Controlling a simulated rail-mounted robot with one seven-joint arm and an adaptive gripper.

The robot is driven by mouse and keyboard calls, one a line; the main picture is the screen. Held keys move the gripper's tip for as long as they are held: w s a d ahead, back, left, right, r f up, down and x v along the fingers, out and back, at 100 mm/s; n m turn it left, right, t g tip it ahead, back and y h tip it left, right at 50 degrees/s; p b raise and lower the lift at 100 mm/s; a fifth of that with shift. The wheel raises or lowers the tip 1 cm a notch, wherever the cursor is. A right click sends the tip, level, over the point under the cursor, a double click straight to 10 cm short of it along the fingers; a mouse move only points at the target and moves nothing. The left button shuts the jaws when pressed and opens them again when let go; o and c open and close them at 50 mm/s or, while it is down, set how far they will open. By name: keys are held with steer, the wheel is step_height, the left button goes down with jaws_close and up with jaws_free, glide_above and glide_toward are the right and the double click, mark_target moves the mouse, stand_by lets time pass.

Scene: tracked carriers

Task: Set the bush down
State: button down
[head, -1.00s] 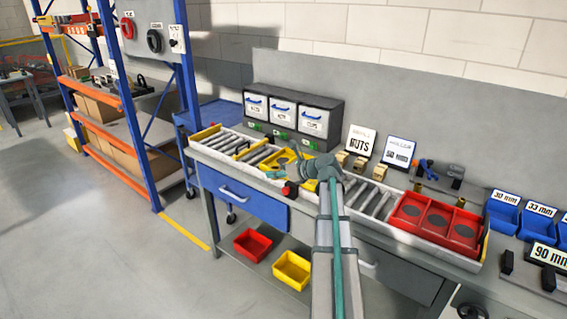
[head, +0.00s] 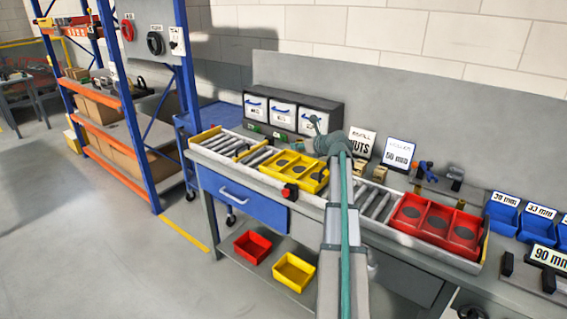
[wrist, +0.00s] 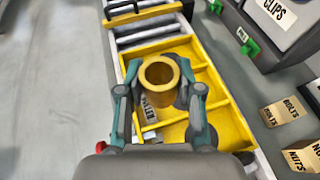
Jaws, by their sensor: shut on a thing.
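My gripper (wrist: 161,98) is shut on the bush (wrist: 159,99), a brass-coloured hollow cylinder held upright between the two teal-grey fingers in the wrist view. Behind and below it is a yellow carrier (wrist: 238,122) with several compartments and dark round pads. The bush appears apart from the carrier, above it. In the head view my gripper (head: 318,126) is raised near the back of the yellow carrier (head: 284,177); the bush cannot be made out there.
A red carrier (head: 437,247) sits on the conveyor at the right. A red button (head: 290,191) is on the conveyor's front edge. Blue bins (head: 503,211) stand far right.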

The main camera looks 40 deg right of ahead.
steer(key=x, duration=0.3)
steer(key=d+p+x, duration=0.1)
steer(key=x, duration=0.2)
steer(key=p+x, duration=0.1)
steer(key=x, duration=0.2)
steer(key=shift+w+d, duration=0.15)
steer(key=shift+d, duration=0.1)
steer(key=w+f, duration=0.2)
steer(key=f, duration=0.1)
steer(key=w+f+p, duration=0.1)
steer(key=w+f, duration=0.1)
steer(key=shift+d, duration=0.25)
steer(key=shift+w+d+f+p, duration=0.1)
steer(key=shift+w+f+p, duration=0.35)
steer(key=shift+f, duration=0.45)
steer(key=shift+f+p, duration=0.7)
steer(key=shift+f, duration=0.45)
steer(key=shift+f, duration=0.1)
steer(key=c, duration=0.7)
jaws_free()
steer(key=shift+c, duration=0.2)
steer(key=shift+f+b, duration=0.2)
steer(key=shift+b, duration=0.2)
